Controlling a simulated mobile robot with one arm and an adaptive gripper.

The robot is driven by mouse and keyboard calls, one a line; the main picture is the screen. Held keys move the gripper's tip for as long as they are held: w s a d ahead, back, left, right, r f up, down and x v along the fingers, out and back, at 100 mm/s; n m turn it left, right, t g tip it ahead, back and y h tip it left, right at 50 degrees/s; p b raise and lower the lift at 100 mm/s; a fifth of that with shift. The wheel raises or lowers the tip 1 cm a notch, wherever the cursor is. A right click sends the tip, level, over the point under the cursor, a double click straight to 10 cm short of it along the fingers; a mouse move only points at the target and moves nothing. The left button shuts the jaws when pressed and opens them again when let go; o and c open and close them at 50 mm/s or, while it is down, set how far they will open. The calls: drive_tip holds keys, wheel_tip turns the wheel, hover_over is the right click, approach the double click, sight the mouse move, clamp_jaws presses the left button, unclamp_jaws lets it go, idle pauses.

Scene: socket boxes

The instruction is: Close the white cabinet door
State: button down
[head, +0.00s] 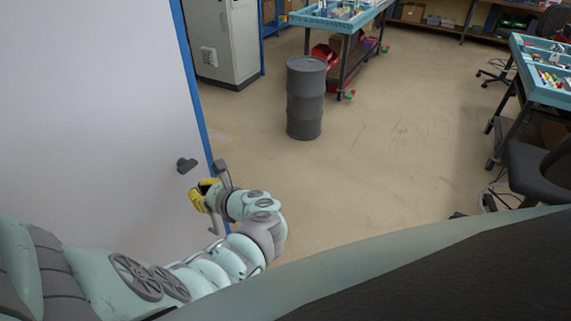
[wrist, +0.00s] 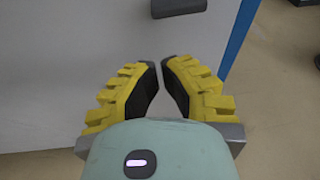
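The white door (head: 95,95) fills the left of the head view, with a blue edge strip (head: 193,85). Its flat face also fills the upper left of the wrist view (wrist: 70,60). A dark handle (head: 186,165) sticks out near that edge; part of it shows at the top of the wrist view (wrist: 179,7). My gripper (head: 203,194) is just below and right of the handle, near the door's edge. Its yellow fingers (wrist: 161,64) angle together, tips almost meeting with a thin gap and nothing between them. I cannot tell whether they touch the door.
A grey barrel (head: 306,98) stands on the open floor beyond the door. Behind it are a grey cabinet (head: 226,40) and a blue-topped workbench (head: 340,22). Another bench (head: 540,80) and a dark chair (head: 540,180) are at the right. The middle floor is clear.

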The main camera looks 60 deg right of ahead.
sight(178, 181)
drive_tip(key=x, duration=0.5)
drive_tip(key=shift+w+r, duration=0.35)
drive_tip(key=shift+w, duration=0.7)
